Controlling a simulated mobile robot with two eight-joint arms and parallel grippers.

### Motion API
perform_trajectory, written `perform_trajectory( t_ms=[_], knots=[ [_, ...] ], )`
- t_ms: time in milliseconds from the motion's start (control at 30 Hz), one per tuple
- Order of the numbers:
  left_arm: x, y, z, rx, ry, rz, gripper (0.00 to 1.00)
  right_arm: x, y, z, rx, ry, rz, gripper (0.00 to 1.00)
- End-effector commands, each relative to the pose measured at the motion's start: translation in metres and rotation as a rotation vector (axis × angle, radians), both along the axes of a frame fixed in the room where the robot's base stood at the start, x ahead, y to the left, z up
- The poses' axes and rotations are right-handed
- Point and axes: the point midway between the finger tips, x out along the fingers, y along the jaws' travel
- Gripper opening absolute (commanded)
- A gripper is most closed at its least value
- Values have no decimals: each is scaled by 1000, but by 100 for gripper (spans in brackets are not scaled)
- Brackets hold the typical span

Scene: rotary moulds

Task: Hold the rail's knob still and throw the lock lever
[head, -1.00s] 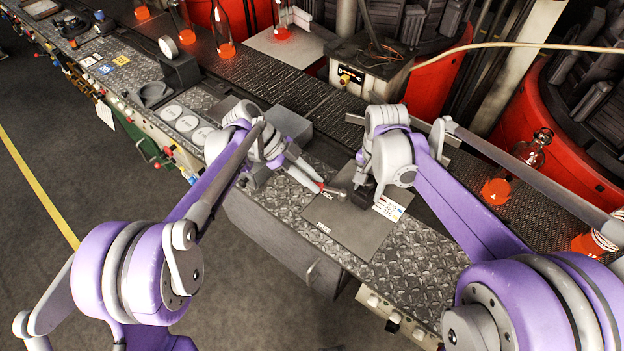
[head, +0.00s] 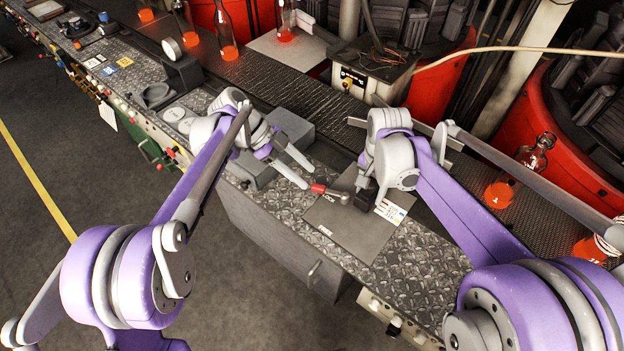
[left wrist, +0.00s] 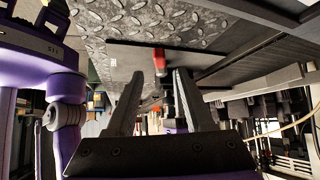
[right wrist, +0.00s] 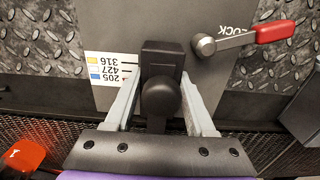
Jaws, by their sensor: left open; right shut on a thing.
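The lock lever has a red grip (head: 318,188) and a metal pivot end (head: 345,199). It lies beside the word LOCK on a grey plate (head: 345,232); FREE is printed nearer the plate's front edge. My left gripper (head: 309,180) is open, its fingers spread just short of the red grip. In the left wrist view the red grip (left wrist: 160,58) shows beyond and between the fingertips. My right gripper (right wrist: 160,82) is shut on the black knob (right wrist: 161,100), one finger on each side. In the head view my right arm mostly hides the knob.
A label with coloured squares and numbers (right wrist: 108,67) is on the plate near the knob. Grey metal boxes (head: 291,127) stand behind my left gripper. A bottle with orange liquid (head: 500,190) stands at the right. Diamond-patterned bench top (head: 425,265) is clear in front.

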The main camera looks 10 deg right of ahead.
Motion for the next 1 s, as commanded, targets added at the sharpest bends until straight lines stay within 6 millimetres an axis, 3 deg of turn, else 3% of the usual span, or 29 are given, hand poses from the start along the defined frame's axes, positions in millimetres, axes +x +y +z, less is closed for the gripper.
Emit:
perform_trajectory(
  t_ms=[300,733,767,1000],
  knots=[
    [21,38,43,1,0,3,52,0,0,0,-1,-1,0,0],
    [25,46,53,0,0,0,52,0,0,0,-1,-1,0,0],
    [25,46,53,0,0,0,51,0,0,0,-1,-1,0,0],
    [15,45,57,12,-41,25,8,0,0,0,-1,-1,0,0]
  ],
)
